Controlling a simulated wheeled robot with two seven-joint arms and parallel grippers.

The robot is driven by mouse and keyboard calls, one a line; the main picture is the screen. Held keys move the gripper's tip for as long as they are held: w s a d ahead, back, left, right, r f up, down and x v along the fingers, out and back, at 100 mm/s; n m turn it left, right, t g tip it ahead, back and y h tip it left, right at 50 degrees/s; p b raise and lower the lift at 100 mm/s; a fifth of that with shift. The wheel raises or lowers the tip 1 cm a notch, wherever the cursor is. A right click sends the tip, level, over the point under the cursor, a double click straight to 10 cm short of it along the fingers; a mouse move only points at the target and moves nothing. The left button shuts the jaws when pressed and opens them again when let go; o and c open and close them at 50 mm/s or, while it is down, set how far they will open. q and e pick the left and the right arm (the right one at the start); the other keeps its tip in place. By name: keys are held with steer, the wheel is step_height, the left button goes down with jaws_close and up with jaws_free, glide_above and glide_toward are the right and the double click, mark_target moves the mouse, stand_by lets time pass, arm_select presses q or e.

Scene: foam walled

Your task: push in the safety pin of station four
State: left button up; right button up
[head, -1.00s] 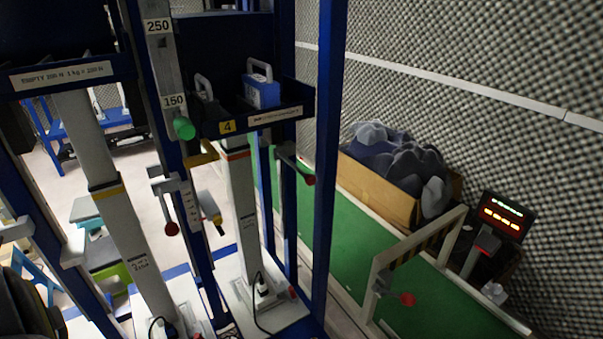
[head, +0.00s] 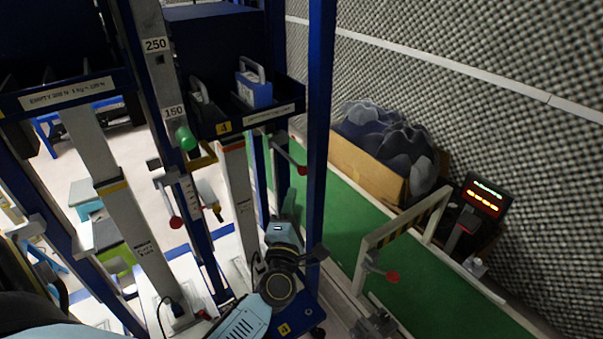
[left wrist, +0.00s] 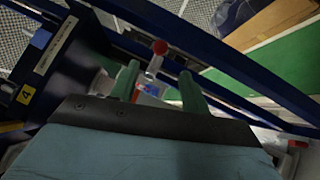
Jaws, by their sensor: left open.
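Station four carries a yellow "4" label (head: 224,127) on its blue shelf; the label also shows in the left wrist view (left wrist: 26,94). A short lever with a red ball knob (head: 302,170) sticks out at the right of its post. A green knob (head: 185,138) sits on the scale column to the left. I cannot tell for certain which is the safety pin. My left gripper (head: 289,203) is below the red-knobbed lever, near the post. In the left wrist view its green fingers (left wrist: 158,86) are open and empty, with the red knob (left wrist: 160,47) beyond the gap.
A blue upright (head: 317,130) stands close to the right of my left gripper. A blue box with a handle (head: 254,90) sits on the shelf. A dark part at the bottom edge may be my right gripper (head: 374,325).

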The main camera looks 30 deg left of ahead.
mark_target(302, 175)
arm_select(q)
steer(key=x, duration=0.9)
steer(key=shift+w+a, duration=0.1)
steer(key=shift+w, duration=0.25)
steer(key=shift+c, duration=0.3)
jaws_close()
